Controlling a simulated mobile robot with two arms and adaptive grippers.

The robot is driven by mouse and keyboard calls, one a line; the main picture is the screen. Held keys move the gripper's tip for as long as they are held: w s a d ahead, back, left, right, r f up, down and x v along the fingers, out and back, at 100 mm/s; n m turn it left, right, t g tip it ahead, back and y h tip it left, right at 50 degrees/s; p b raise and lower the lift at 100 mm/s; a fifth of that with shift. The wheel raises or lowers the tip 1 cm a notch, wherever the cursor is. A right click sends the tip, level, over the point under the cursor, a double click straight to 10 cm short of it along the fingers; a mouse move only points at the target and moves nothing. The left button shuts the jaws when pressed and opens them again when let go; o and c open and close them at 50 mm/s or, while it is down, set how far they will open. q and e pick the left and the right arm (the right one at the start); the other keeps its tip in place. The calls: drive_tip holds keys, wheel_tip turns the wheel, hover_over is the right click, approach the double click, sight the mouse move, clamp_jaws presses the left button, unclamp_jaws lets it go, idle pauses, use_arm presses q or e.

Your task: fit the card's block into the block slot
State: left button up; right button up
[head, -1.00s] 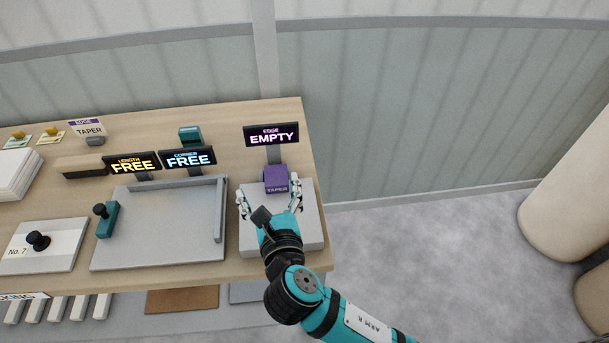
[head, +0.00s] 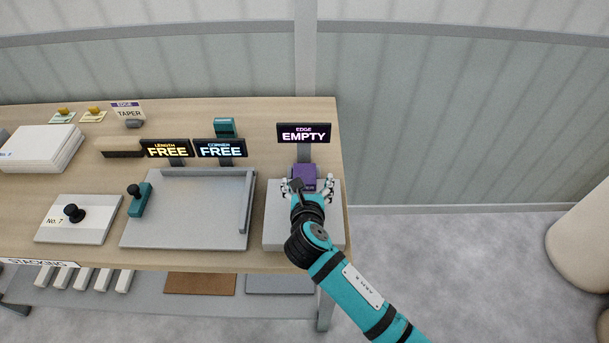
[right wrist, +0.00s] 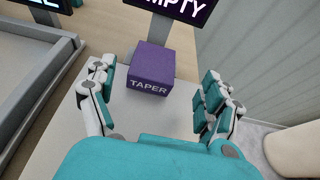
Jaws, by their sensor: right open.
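The card (head: 127,112) reads EDGE TAPER and stands at the back left of the bench. The purple block (head: 304,172) marked TAPER is at the grey pedestal (head: 279,228), in front of the sign (head: 303,134) reading EDGE EMPTY. My right gripper (head: 308,186) is open, its fingers on either side of the block. In the right wrist view, the block (right wrist: 152,70) lies between the spread fingertips (right wrist: 158,75), with a gap on each side. I cannot make out the slot itself. My left gripper is not in view.
A grey tray (head: 185,236) with a raised rim lies left of the pedestal, behind it signs reading LENGTH FREE (head: 167,148) and CORNER FREE (head: 220,148). A teal piece with a black knob (head: 139,203) sits at its left edge. The bench ends just right of the pedestal.

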sight(304, 174)
drive_tip(key=x, duration=0.4)
drive_tip(key=shift+a, duration=0.35)
drive_tip(key=shift+w+f, duration=0.3)
drive_tip(key=shift+w, duration=0.25)
drive_tip(key=shift+s, duration=0.1)
drive_tip(key=shift+c, duration=0.4)
drive_tip(key=shift+r, duration=0.1)
drive_tip(key=c, duration=1.4)
drive_tip(key=shift+r, duration=0.55)
wheel_tip(304, 174, up, 2)
drive_tip(key=shift+r, duration=0.1)
drive_tip(key=s, duration=0.5)
drive_tip(key=s+r+b, duration=0.1)
drive_tip(key=s, duration=1)
drive_tip(key=shift+r+b, duration=0.3)
drive_tip(key=shift+r, duration=0.05)
